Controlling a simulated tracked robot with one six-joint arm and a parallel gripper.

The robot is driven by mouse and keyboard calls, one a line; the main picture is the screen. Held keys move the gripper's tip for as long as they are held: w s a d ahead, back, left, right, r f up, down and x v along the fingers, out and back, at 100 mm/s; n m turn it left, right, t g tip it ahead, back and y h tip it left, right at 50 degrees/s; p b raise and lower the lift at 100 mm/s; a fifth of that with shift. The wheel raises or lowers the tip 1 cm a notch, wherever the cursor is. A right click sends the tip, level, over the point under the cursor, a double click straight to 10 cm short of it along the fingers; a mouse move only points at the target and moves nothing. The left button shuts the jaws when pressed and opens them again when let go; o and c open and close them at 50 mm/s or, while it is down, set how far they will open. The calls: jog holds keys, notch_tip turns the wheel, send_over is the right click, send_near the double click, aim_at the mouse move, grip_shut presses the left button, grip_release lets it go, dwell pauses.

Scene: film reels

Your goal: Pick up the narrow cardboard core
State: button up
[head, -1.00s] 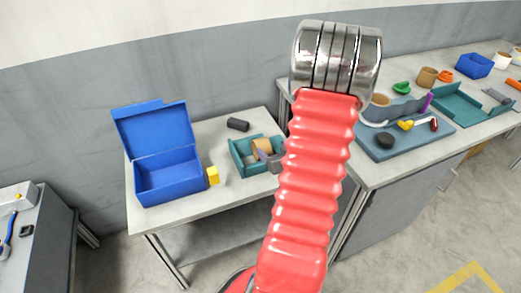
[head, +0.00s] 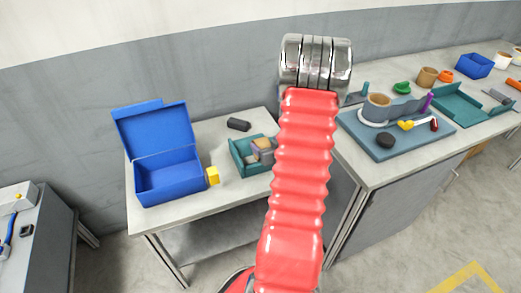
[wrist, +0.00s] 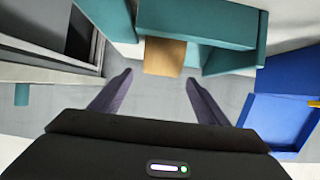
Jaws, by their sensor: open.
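A tan, cardboard-coloured core (head: 264,144) is at the teal tray (head: 241,158) on the small table, partly hidden by my arm. In the wrist view the tan core (wrist: 165,57) shows as a squarish shape against the teal tray's wall (wrist: 225,30). My gripper (wrist: 159,78) is open, its two purple-grey fingers apart. The core lies just beyond and between the fingertips, not clasped. Other tan cylinders stand on the right bench: one on a white disc (head: 379,99) and one farther back (head: 427,76). I cannot tell their widths exactly.
An open blue box (head: 168,180) stands left of the tray, with a yellow block (head: 212,175) beside it. A dark cylinder (head: 239,124) lies behind the tray. The right bench holds a blue-grey board (head: 410,142) with several parts. The small table's front strip is clear.

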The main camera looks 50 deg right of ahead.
aim_at(262, 142)
jog(key=shift+x, duration=2.5)
jog(key=shift+a+f, duration=0.1)
jog(key=shift+f, duration=0.05)
jog(key=shift+c, duration=0.5)
jog(key=c, duration=1)
jog(key=shift+r, duration=5.05)
